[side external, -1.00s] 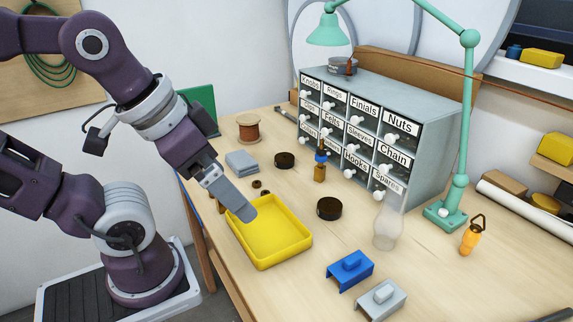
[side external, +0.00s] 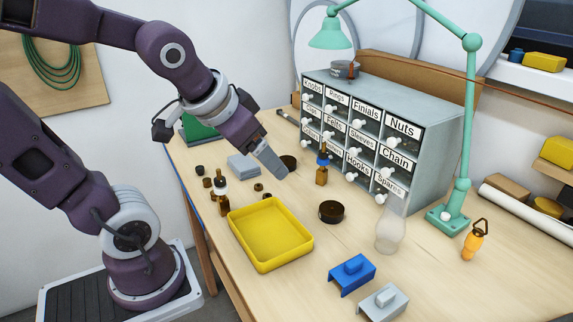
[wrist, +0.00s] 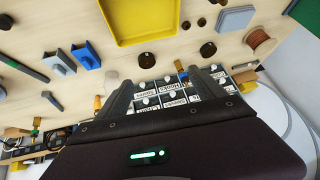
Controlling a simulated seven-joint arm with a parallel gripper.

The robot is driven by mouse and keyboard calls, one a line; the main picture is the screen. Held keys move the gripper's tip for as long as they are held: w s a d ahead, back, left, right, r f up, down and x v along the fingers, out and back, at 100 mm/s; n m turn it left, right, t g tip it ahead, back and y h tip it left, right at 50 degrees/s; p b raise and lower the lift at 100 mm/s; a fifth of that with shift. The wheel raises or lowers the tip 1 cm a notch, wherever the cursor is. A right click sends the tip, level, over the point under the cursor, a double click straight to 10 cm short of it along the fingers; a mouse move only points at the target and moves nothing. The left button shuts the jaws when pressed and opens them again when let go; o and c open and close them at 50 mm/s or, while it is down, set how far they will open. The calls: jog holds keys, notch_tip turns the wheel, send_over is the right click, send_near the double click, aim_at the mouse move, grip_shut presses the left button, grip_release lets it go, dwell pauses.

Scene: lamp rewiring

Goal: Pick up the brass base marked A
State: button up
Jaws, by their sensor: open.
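No letter A is legible in either view, so I cannot tell which part is the base marked A. Two round, dark brown-bronze pieces lie on the bench. One (side external: 331,211) is right of the yellow tray; it also shows in the wrist view (wrist: 147,60). The other (side external: 290,160) is near the cabinet, partly hidden behind my gripper (side external: 277,168); it also shows in the wrist view (wrist: 208,49). My gripper is open and empty above the bench, its fingers (wrist: 162,84) apart in the wrist view.
The yellow tray (side external: 287,259) is empty. A labelled drawer cabinet (side external: 435,140), amber bottle (side external: 321,175), glass chimney (side external: 389,233) and green lamp (side external: 456,195) stand nearby. Small brass parts (side external: 221,190) and a grey block (side external: 243,165) are left. Blue (side external: 351,273) and grey (side external: 383,301) holders are in front.

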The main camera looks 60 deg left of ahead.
jog(key=w+a+f+t+y, duration=0.15)
jog(key=w+a+f, duration=0.35)
jog(key=w+a, duration=0.65)
jog(key=n+t+h, duration=0.1)
jog(key=t, duration=0.2)
send_near(287, 160)
jog(key=shift+w+a+f, duration=0.25)
jog(key=shift+w+f, duration=0.15)
jog(key=shift+a+f+t, duration=0.1)
jog(key=shift+f+t, duration=0.1)
jog(key=shift+t, duration=0.25)
jog(key=x, duration=0.7)
jog(key=shift+s+f, duration=0.1)
jog(key=shift+f, duration=0.05)
grip_shut()
